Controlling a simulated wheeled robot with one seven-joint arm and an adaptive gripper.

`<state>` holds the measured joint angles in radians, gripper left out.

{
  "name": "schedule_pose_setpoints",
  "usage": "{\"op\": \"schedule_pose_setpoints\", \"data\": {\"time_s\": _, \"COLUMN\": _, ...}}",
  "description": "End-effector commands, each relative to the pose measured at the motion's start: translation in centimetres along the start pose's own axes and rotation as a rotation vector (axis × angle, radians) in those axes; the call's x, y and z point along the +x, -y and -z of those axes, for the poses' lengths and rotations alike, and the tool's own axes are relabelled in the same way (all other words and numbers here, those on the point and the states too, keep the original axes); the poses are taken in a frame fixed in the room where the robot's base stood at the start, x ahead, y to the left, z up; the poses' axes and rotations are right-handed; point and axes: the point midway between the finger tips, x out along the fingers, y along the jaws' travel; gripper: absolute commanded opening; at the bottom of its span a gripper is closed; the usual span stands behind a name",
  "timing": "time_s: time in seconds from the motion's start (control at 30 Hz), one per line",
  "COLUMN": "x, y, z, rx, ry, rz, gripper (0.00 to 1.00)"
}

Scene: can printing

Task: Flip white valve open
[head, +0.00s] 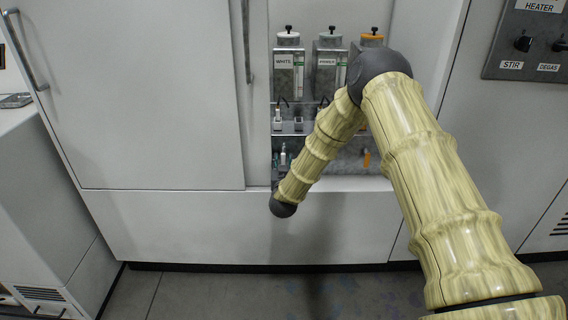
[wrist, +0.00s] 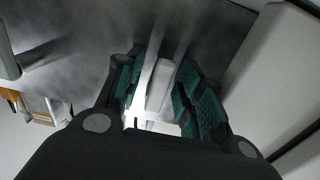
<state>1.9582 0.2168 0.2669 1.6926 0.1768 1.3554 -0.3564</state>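In the head view the reservoir labelled WHITE (head: 288,62) stands at the left of a recess, with a white cap and a black knob. Small white and teal parts (head: 283,155) show below it; I cannot tell whether they are the valve or my fingers. My forearm hides much of the lower recess. In the wrist view a white lever-like piece (wrist: 160,85), seemingly the white valve, lies between the teal-padded fingers of my gripper (wrist: 166,75). The fingers are partly apart, and I cannot tell whether both pads touch it.
A white cabinet door (head: 150,90) borders the recess on the left. A heater panel (head: 530,45) is at upper right. The floor in front is clear.

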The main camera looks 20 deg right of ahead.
Motion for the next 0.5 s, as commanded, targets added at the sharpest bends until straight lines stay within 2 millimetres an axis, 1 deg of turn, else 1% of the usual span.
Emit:
{"op": "schedule_pose_setpoints", "data": {"time_s": 0.27, "x": -0.02, "y": 0.03, "z": 0.00, "rx": -0.010, "ry": 0.000, "rz": 0.001, "gripper": 0.38}}
{"op": "schedule_pose_setpoints", "data": {"time_s": 0.37, "x": -0.02, "y": -0.07, "z": 0.03, "rx": -0.045, "ry": 0.000, "rz": 0.001, "gripper": 0.38}}
{"op": "schedule_pose_setpoints", "data": {"time_s": 0.5, "x": -0.03, "y": -0.30, "z": 0.10, "rx": -0.138, "ry": 0.000, "rz": 0.002, "gripper": 0.38}}
